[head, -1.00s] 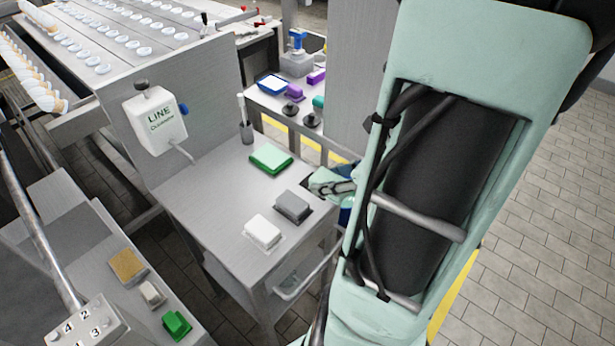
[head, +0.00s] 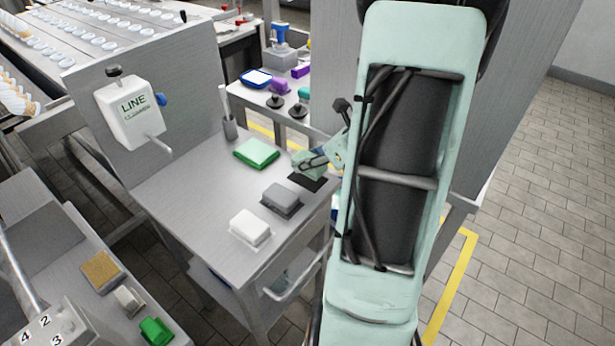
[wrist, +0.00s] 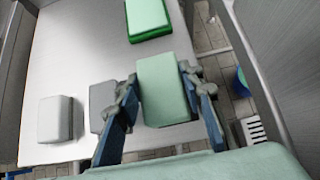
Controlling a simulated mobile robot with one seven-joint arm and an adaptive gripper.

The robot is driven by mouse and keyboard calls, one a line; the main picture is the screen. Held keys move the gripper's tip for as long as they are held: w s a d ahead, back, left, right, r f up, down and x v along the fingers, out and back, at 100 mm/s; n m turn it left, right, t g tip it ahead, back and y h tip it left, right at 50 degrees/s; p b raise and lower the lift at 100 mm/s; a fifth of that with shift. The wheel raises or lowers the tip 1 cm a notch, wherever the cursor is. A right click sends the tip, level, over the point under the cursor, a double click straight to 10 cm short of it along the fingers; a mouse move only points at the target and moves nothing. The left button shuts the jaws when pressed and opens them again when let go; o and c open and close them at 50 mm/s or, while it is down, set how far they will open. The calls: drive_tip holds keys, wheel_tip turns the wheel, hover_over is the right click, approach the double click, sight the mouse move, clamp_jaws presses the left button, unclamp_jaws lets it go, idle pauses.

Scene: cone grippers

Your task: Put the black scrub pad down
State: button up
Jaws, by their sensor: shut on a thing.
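My gripper (head: 308,162) is at the right side of the grey side table (head: 185,185). In the wrist view, its blue-grey fingers (wrist: 160,88) are shut on a block with a pale green top (wrist: 163,85); I see no black on it. A flat black patch (head: 308,182) lies on the table just below the gripper in the head view, behind the grey block. I cannot tell if it is a pad or a marking. Whether the held block touches the table is not clear.
A green pad (head: 257,152), a grey block (head: 281,199) and a white block (head: 249,226) stand on the table. A grey cup (head: 229,128) is at the back. A panel rises along the left edge. The table's left middle is clear.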

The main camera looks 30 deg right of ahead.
sight(308, 179)
drive_tip(key=shift+w+d+f, duration=0.1)
drive_tip(key=shift+w+f, duration=0.2)
drive_tip(key=shift+f, duration=0.1)
drive_tip(key=f+b, duration=0.3)
drive_tip(key=shift+w+f, duration=0.3)
drive_tip(key=shift+f+b, duration=0.2)
drive_tip(key=shift+b, duration=0.15)
drive_tip(key=o, duration=0.9)
drive_tip(key=shift+o, duration=0.2)
drive_tip(key=shift+r, duration=0.1)
